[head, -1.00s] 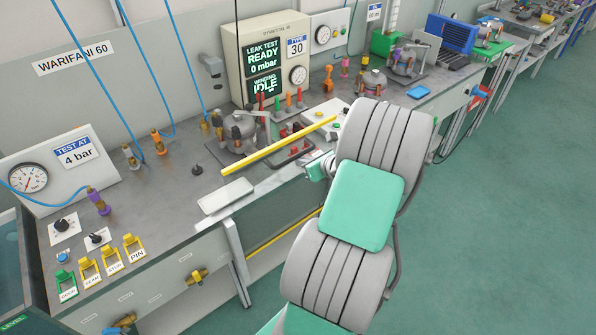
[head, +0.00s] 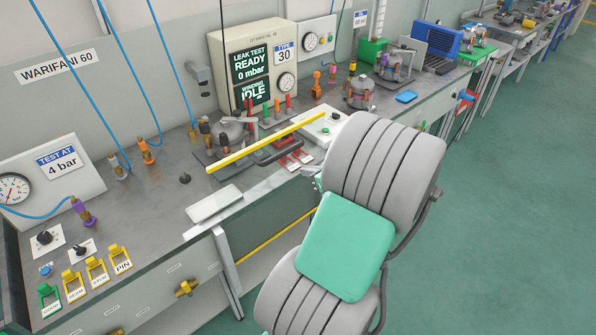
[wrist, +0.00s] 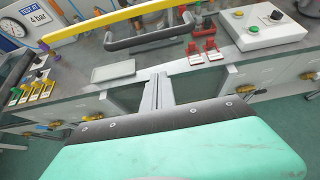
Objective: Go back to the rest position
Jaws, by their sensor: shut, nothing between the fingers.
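I cannot tell the exact gap to the bench. A teal cover with a dark screwed edge, part of my own arm, fills the bottom of the wrist view. In the head view my grey and teal arm rises at the lower right and hides nearly all of the gripper. The tray (head: 215,204) lies on the bench to the arm's left.
Red clips (wrist: 205,52) and a white button box (wrist: 264,27) stand behind the bench's front edge. The green floor (head: 500,220) to the right is clear.

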